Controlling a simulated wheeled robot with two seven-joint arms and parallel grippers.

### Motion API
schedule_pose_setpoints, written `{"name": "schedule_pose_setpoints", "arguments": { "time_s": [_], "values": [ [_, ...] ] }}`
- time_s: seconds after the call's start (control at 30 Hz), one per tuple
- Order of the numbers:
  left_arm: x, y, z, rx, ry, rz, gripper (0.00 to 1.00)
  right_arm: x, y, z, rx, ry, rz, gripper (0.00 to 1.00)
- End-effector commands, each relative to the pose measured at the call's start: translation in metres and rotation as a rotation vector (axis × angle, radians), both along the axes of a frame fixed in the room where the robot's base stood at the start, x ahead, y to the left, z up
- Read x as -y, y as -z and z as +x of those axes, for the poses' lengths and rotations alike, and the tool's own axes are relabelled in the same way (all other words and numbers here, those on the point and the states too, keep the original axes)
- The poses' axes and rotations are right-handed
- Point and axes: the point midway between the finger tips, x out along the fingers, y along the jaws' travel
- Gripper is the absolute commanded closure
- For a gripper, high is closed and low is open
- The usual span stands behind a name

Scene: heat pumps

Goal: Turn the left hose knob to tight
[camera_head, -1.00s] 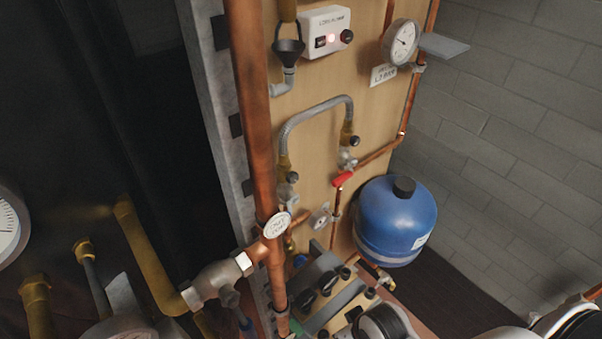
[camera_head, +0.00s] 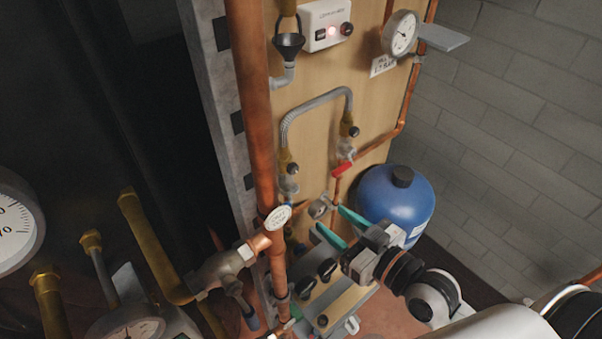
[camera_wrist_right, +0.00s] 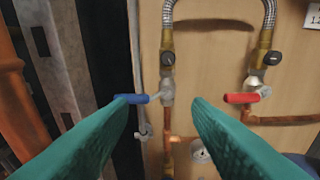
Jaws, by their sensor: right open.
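A grey braided hose (camera_head: 318,98) arches on the wooden panel between two brass fittings. The left hose knob (camera_head: 292,168) is a small black knob at the hose's lower left end. It also shows in the right wrist view (camera_wrist_right: 168,58), above a blue lever (camera_wrist_right: 138,98). My right gripper (camera_head: 329,217) is open and empty, its teal fingers pointing at the panel, below and right of the left knob. In the right wrist view its fingertips (camera_wrist_right: 160,101) spread wide below the knob, apart from it. My left gripper is not in view.
The right hose knob (camera_head: 353,131) and a red lever (camera_head: 342,169) are close by on the right. A copper pipe (camera_head: 252,110) stands left of the hose. A blue tank (camera_head: 397,198) is beside my right gripper. The panel inside the hose arch is bare.

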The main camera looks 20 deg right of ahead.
Motion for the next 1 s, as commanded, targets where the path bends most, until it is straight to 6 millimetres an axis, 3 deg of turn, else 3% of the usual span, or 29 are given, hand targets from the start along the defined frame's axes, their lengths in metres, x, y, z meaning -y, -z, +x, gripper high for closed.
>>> {"name": "schedule_pose_setpoints", "arguments": {
  "time_s": [0.1,0.23,0.37,0.7,1.0],
  "values": [
    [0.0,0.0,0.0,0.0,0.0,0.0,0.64,0.007,-0.018,0.003,0.089,0.019,0.038,0.55],
    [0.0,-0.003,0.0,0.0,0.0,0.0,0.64,0.008,-0.025,0.009,0.121,0.029,0.053,0.55],
    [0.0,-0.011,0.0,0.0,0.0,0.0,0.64,0.003,-0.028,0.025,0.123,0.029,0.054,0.55],
    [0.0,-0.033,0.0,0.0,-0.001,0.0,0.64,-0.021,-0.028,0.089,0.121,0.028,0.054,0.55],
    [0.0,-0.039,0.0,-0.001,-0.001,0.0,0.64,-0.031,-0.025,0.115,0.119,0.027,0.052,0.55]
  ]
}}
